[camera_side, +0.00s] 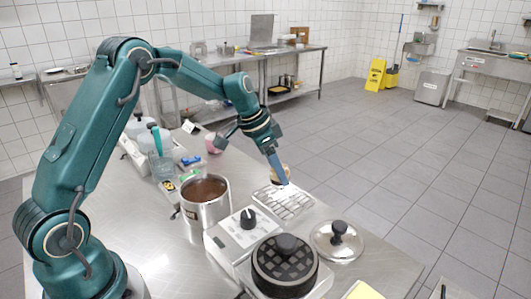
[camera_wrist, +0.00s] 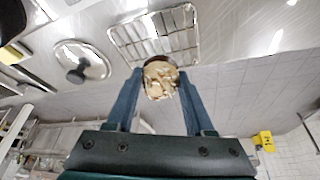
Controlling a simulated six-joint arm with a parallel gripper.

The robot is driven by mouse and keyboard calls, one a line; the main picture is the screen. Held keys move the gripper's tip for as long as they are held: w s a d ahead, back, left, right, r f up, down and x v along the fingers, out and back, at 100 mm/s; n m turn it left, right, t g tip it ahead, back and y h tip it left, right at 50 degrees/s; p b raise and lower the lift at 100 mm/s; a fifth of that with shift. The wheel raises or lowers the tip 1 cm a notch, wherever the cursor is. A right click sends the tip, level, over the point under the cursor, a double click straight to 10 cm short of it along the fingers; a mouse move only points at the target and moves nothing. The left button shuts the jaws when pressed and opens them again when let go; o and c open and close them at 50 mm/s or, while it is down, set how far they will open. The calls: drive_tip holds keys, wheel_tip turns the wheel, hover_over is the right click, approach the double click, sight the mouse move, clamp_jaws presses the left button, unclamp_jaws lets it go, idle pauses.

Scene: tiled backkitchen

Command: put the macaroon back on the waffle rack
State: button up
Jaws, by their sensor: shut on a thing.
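The macaroon (camera_wrist: 160,80) is tan and crumbly with a brown edge, and it sits between the two blue fingers of my gripper (camera_wrist: 157,88) in the wrist view. In the side view my gripper (camera_side: 280,176) is shut on it, and only a small tan part of the macaroon (camera_side: 287,169) shows beside the fingers. The waffle rack (camera_side: 285,203) is a wire grid on the steel table. My gripper is at the far edge of the rack in the side view. The rack (camera_wrist: 155,37) also shows beyond the macaroon in the wrist view. I cannot tell whether the macaroon touches the rack.
A pink cup (camera_side: 213,144) and several containers stand farther back.

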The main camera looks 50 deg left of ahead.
sight(281, 198)
drive_tip(key=shift+w+d+f, duration=0.3)
drive_tip(key=shift+d+f, duration=0.1)
drive_tip(key=shift+d, duration=0.05)
drive_tip(key=shift+f, duration=1.9)
drive_tip(key=shift+f, duration=0.1)
drive_tip(key=o, duration=1.3)
drive_tip(key=v, duration=1.1)
drive_tip(key=s+d+r+n+y, duration=0.1)
drive_tip(key=s+d+r, duration=0.2)
drive_tip(key=s, duration=0.2)
drive_tip(key=s+d+r+n, duration=0.1)
drive_tip(key=s+d+r, duration=0.2)
drive_tip(key=s, duration=0.3)
drive_tip(key=s+d+f+n+t, duration=0.1)
drive_tip(key=s+f+n, duration=0.1)
drive_tip(key=s, duration=0.9)
drive_tip(key=shift+d+f+t+y, duration=0.2)
drive_tip(key=shift+f+t+y, duration=0.1)
drive_tip(key=shift+f+y, duration=0.1)
